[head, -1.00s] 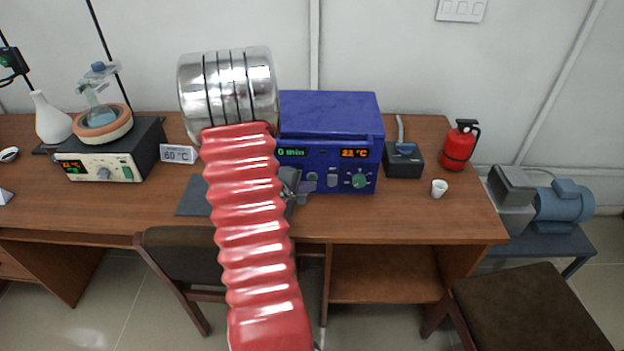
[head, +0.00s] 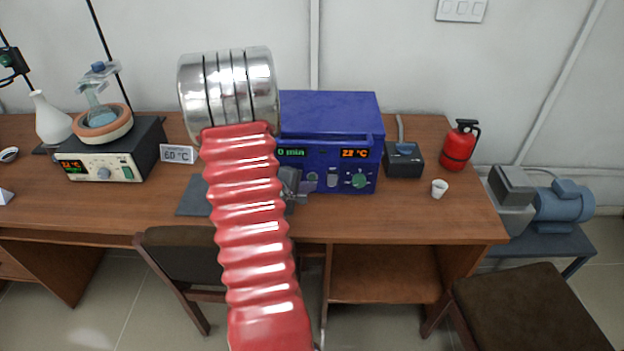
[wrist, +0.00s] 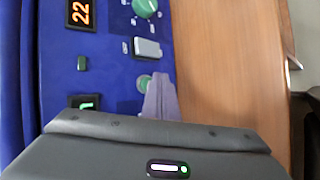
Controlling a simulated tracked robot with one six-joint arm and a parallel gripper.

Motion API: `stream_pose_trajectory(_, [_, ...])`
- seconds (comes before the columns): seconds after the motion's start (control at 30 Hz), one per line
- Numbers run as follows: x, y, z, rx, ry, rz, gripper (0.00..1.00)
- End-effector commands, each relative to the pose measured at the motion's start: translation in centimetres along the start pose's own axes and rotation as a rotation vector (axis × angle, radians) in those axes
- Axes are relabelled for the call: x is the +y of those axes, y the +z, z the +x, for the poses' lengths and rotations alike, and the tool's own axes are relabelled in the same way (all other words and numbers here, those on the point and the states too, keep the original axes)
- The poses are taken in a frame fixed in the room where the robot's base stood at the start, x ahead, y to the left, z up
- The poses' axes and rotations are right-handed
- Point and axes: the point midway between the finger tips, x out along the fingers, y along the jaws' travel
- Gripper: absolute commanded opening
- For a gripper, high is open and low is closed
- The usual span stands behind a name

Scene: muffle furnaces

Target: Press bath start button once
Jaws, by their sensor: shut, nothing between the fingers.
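The blue bath (head: 335,112) stands on the wooden bench. Its front has a green display (head: 291,153), an orange display (head: 355,154), a grey rectangular switch (head: 333,180) and a green knob (head: 359,181). My gripper (head: 303,192) is at the lower left of this front, partly behind my red arm. In the wrist view, my shut, empty lavender fingers (wrist: 160,92) are close beside a round green button (wrist: 144,81) and cover part of it. I cannot tell whether they touch it. The grey switch (wrist: 147,48) lies beyond the button.
A black box (head: 403,160), a red extinguisher (head: 459,145) and a white cup (head: 439,188) stand right of the bath. A cream heater (head: 100,165) and a 60 °C sign (head: 178,154) are to the left.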

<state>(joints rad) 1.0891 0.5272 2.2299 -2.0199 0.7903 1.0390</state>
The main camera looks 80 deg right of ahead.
Motion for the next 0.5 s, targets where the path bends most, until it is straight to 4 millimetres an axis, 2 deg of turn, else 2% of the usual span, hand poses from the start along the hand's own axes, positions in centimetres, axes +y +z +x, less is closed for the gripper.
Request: stream_pose_trajectory(0.5, [0.53,-0.40,0.56,0.000,0.000,0.000,0.00])
